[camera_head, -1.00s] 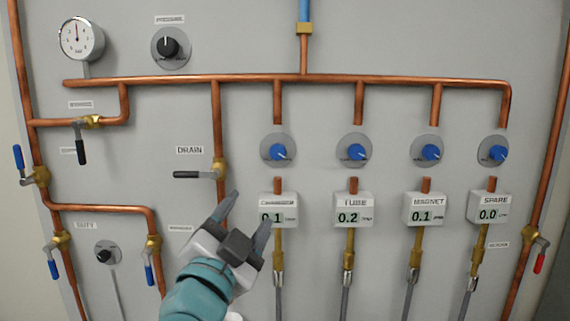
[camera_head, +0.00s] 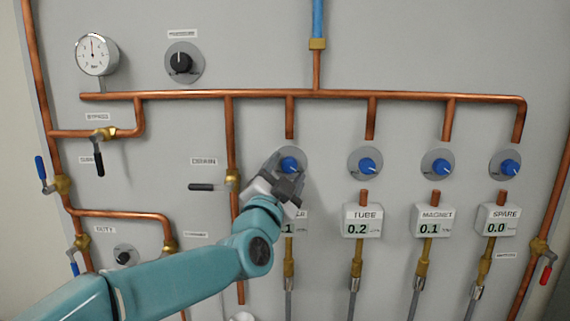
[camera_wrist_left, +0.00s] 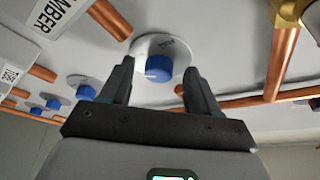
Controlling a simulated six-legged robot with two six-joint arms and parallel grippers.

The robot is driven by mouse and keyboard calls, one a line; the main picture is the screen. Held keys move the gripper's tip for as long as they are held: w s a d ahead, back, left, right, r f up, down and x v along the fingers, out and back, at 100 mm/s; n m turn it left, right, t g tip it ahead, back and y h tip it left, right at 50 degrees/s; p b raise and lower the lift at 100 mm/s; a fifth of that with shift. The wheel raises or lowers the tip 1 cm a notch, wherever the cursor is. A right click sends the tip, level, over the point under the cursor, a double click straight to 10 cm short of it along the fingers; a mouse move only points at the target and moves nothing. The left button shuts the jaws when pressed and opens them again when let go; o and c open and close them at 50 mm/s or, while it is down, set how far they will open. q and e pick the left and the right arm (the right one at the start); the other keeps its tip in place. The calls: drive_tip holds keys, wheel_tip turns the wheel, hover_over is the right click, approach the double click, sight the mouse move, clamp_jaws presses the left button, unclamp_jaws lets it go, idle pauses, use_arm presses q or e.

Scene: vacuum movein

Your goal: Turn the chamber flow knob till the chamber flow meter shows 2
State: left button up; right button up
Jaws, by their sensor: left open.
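The chamber flow knob (camera_head: 290,165) is blue on a round grey plate, the leftmost of the blue knobs. It also shows in the left wrist view (camera_wrist_left: 158,68), ahead of and between the fingers. My left gripper (camera_head: 284,170) is open in front of this knob; in the left wrist view its two fingers (camera_wrist_left: 155,80) stand apart on either side of it. I cannot tell whether they touch it. The chamber flow meter (camera_head: 290,228) sits below, mostly hidden by my gripper; only a final digit 1 shows. My right gripper is not in view.
Similar blue knobs for tube (camera_head: 366,163), magnet (camera_head: 440,163) and spare (camera_head: 508,164) stand to the right. The drain valve handle (camera_head: 206,187) sticks out left of my gripper. A copper header pipe (camera_head: 330,94) runs above the knobs.

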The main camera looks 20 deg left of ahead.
use_arm(q)
drive_tip(key=shift+w+d+r, duration=0.1)
drive_tip(key=shift+w, duration=0.1)
drive_tip(key=shift+s+d, duration=0.15)
drive_tip(key=c, duration=1)
drive_tip(key=shift+c, duration=0.2)
